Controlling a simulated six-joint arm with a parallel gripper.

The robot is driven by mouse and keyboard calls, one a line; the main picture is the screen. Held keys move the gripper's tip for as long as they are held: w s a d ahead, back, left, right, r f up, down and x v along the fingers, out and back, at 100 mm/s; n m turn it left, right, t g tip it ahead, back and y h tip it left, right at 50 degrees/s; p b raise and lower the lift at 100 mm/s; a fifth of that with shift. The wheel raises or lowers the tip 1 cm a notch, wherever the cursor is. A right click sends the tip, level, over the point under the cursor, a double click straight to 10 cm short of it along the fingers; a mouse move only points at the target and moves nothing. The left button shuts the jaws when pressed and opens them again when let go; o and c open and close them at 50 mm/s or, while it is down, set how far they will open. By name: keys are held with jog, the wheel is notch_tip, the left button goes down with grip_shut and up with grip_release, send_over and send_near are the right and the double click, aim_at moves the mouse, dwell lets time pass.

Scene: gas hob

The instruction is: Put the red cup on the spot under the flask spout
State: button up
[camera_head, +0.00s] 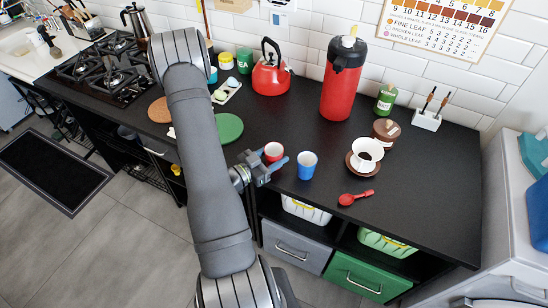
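The red cup (273,153), pale inside, is near the counter's front edge. My gripper (269,159) is low over the counter beside it, with two blue fingers spread apart. The cup shows between and just beyond the fingertips; I cannot tell if they touch it. The red flask (342,84) with a black top stands upright at the back against the tiled wall. Its spout is too small to make out clearly, and no marked spot under it can be made out.
A blue cup (307,165) stands just right of my gripper. A white cup (367,154) on a brown saucer, a red spoon (356,197) and a brown jar (385,130) are further right. A red kettle (271,78) stands behind. The black counter (310,130) before the flask is clear.

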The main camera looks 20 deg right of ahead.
jog(key=shift+c, duration=0.6)
jog(key=shift+a+r, duration=0.1)
jog(key=shift+a+r, duration=0.15)
jog(key=s+a+r, duration=0.4)
jog(key=a+r, duration=0.4)
jog(key=a, duration=0.5)
jog(key=w+a+f+n+t+y, duration=0.1)
jog(key=w+n+t+y, duration=0.3)
jog(key=w, duration=0.1)
jog(key=w+a+f+n+t+y, duration=0.2)
jog(key=w+n+t+y, duration=0.2)
jog(key=w+y, duration=0.1)
jog(key=w+a+f+n+t+y, duration=0.1)
jog(key=w+a+n+t+y, duration=0.1)
jog(key=w+n+t+y, duration=0.2)
jog(key=shift+w+f+n+y, duration=0.2)
jog(key=shift+w+y, duration=0.15)
jog(key=shift+w, duration=0.5)
jog(key=shift+w+f+n+y, duration=0.1)
jog(key=shift+w+f+y, duration=0.2)
jog(key=shift+w, duration=0.55)
jog(key=shift+w+a+f+n+y, duration=0.15)
jog(key=shift+a+n+y, duration=0.25)
jog(key=shift+y, duration=0.3)
jog(key=shift+a+f+n+y, duration=0.15)
jog(key=shift+a+n+y, duration=0.2)
jog(key=shift+y, duration=0.3)
